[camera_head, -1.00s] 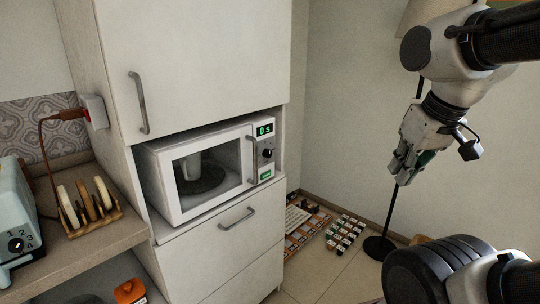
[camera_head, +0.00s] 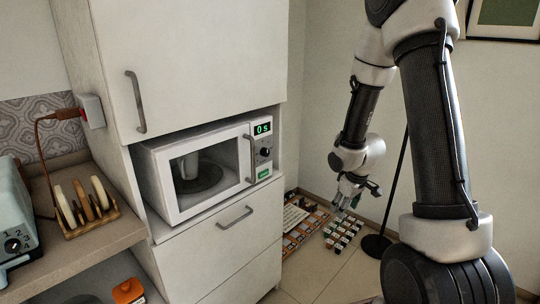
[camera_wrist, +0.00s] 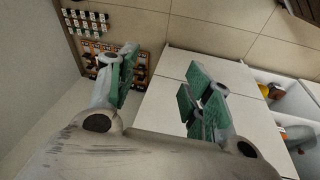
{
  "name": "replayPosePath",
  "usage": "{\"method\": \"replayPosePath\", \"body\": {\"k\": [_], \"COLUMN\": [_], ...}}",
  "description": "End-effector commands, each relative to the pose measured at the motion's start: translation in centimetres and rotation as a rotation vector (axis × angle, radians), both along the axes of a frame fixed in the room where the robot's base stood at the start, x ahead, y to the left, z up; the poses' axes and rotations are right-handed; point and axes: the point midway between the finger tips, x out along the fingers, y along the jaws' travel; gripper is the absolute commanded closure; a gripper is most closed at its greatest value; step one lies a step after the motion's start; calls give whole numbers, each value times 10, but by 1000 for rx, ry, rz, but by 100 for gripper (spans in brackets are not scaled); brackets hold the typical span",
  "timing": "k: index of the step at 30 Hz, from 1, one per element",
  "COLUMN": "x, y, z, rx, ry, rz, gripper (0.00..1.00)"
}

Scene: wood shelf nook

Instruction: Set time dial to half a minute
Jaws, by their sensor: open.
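The white microwave (camera_head: 208,172) sits in a cabinet nook with its door shut. A light cup (camera_head: 188,166) shows through its window. The black time dial (camera_head: 265,152) is on the right panel, under a green display (camera_head: 262,129) that reads "0 s". A green button (camera_head: 264,174) is below the dial. My gripper (camera_head: 345,205) is open and empty, to the right of the microwave and lower than the dial, apart from both. In the wrist view my gripper (camera_wrist: 165,85) has its green-padded fingers spread apart; the dial is not visible there.
The microwave handle (camera_head: 250,158) stands out just left of the dial. A game board (camera_head: 303,220) and small blocks (camera_head: 343,233) lie on the floor. A lamp pole (camera_head: 394,190) stands by the wall. A toast rack (camera_head: 88,212) is on the left counter.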

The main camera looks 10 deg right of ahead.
Motion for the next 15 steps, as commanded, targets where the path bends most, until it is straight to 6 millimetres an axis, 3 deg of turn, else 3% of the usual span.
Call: {"method": "replayPosePath", "body": {"k": [1, 3, 5, 7, 10, 12, 15], "x": [20, 53, 78, 105, 135, 151, 160], "y": [10, 30, 51, 77, 113, 132, 148], "z": [-26, -47, -56, -53, -21, 19, 63], "rx": [25, 72, 120, 178, 251, 286, 320], "ry": [-56, -182, -302, -463, -715, -895, -1092], "rz": [77, 196, 291, 395, 518, 586, 643], "gripper": [50, 50, 50, 50, 50, 50, 50]}}
